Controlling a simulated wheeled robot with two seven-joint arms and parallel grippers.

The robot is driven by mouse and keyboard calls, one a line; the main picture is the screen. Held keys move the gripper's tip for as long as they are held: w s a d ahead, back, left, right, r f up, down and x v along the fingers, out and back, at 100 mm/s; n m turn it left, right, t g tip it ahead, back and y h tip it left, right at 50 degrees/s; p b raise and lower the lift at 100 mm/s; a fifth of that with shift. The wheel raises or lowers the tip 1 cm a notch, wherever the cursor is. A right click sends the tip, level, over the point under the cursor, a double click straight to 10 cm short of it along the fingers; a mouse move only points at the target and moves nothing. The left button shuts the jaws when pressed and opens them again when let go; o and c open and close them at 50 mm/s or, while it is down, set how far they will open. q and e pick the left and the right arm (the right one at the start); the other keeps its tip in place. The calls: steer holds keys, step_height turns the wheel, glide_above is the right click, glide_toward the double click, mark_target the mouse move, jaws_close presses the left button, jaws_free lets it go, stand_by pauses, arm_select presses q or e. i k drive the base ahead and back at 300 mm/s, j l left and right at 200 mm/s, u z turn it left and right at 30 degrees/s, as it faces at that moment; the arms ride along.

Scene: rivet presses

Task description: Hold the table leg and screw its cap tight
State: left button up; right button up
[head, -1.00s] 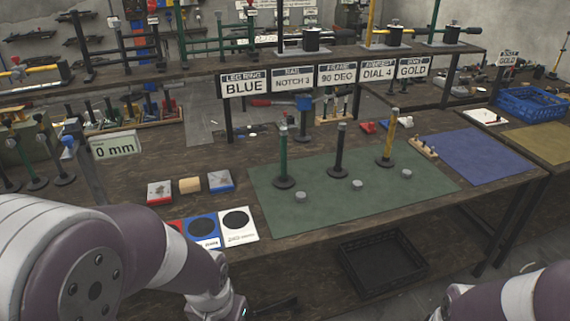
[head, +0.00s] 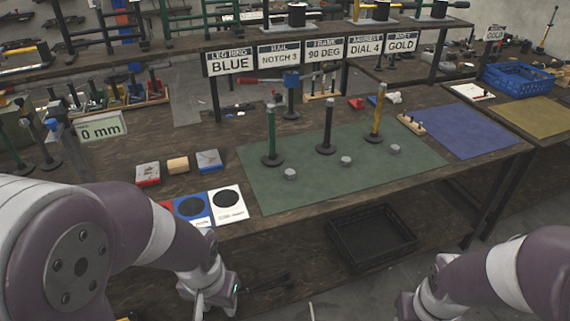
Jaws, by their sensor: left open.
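Three table legs stand upright on round dark bases on the green mat (head: 300,195): a green leg (head: 271,135), a black leg (head: 328,125) and a gold leg (head: 377,112). In front of them lie three small grey caps, left (head: 290,174), middle (head: 346,161) and right (head: 395,149), apart from the legs. Another dark leg with a blue top (head: 291,95) stands behind the mat. My left gripper (head: 262,286) is open and empty, low in front of the table edge and away from the legs. My right arm enters at bottom right; its gripper fingers are out of frame.
Signs hang from the shelf, including a "BLUE" leg ring sign (head: 230,62). Red, wooden and blue-grey blocks (head: 178,165) and cards with dark circles (head: 227,198) lie left of the mat. A black crate (head: 372,236) sits below the table edge. A blue mat (head: 480,130) lies right.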

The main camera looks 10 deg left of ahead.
mark_target(272, 159)
steer(key=i+l+u, duration=0.25)
steer(key=i+l, duration=0.5)
steer(key=i, duration=0.15)
steer(key=i+l+u, duration=0.25)
steer(key=i+l, duration=0.6)
steer(key=l, duration=0.1)
